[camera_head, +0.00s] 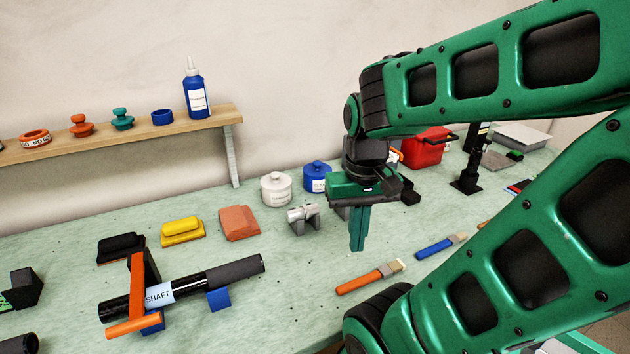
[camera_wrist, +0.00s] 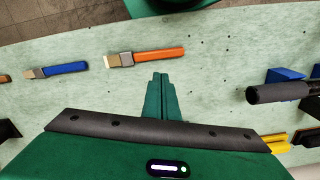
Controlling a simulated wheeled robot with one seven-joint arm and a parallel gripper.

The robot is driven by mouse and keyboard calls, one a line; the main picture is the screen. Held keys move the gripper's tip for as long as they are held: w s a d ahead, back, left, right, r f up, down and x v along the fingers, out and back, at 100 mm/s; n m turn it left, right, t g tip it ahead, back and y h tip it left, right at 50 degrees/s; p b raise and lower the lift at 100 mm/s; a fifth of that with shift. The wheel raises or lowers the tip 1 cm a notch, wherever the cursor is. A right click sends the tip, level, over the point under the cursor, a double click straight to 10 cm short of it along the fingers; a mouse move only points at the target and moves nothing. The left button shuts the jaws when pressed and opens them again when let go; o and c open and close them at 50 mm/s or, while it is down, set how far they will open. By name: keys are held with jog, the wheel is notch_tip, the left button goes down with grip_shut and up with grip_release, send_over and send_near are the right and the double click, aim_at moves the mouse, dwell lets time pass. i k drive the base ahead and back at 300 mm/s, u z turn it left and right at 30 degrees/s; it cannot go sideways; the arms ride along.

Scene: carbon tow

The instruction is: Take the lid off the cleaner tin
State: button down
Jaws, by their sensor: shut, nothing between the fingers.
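Two lidded tins stand at the back of the bench in the head view: a white tin (camera_head: 275,190) and, right of it, a blue tin (camera_head: 314,178). Both have knobbed lids on and front labels too small to read for sure, so I cannot tell which is the cleaner tin. My gripper (camera_head: 357,246) points down over the bench, right of and nearer than both tins. Its green fingers are together and empty; they also show in the wrist view (camera_wrist: 160,80). Neither tin shows in the wrist view.
A grey clamp-like fixture (camera_head: 303,218) stands in front of the tins. An orange-handled brush (camera_head: 368,278) and a blue-handled brush (camera_head: 436,247) lie nearer the front edge. The black shaft (camera_head: 233,272) rests on blue supports at left. A red container (camera_head: 426,148) stands behind my arm.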

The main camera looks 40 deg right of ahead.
aim_at(316, 168)
jog(key=u, duration=0.7)
jog(key=k, duration=1.2)
jog(key=z, duration=0.75)
jog(key=i, duration=1.05)
jog(key=u, duration=0.05)
